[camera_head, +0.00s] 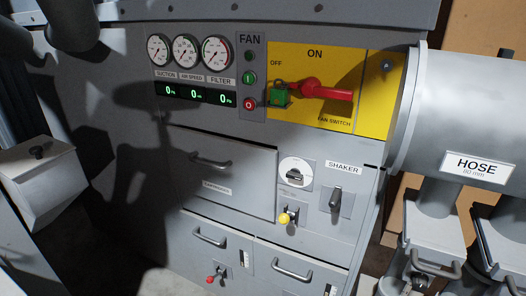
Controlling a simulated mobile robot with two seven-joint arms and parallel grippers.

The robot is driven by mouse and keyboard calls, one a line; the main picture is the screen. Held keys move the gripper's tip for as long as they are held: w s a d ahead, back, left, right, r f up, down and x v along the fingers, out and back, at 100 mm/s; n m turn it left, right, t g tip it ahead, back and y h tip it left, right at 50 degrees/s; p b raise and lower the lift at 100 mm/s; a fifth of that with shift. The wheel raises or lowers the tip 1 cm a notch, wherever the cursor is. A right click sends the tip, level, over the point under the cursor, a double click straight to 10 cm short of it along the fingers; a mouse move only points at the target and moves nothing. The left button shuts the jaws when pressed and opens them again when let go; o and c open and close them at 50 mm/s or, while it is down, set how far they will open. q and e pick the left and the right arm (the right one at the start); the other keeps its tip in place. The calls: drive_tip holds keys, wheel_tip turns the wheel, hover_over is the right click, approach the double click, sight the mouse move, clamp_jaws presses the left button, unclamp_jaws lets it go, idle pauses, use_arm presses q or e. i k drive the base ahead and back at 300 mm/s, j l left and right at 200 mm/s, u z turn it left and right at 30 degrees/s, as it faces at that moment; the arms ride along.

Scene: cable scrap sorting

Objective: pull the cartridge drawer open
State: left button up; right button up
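The cartridge drawer (240,178) is a wide grey front in the middle of the cabinet, below the gauges. It has a bar handle (210,161) near its upper left and a small label, too blurred to read surely, below the handle. A dark line runs along its top edge; the front looks about flush, and I cannot tell whether it stands slightly out. A dark shadow falls over the cabinet left of the drawer. Neither of my grippers shows in the view, and nothing is seen touching the handle.
A yellow knob (284,218) and a shaker switch (336,198) sit right of the drawer. Lower drawers (218,243) have handles below. A red lever (325,91) sticks out above. A large hose pipe (460,110) juts out at right; a grey box (40,175) stands left.

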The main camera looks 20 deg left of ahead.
sight(241, 176)
drive_tip(key=i+j+u, duration=0.15)
drive_tip(key=u, duration=0.8)
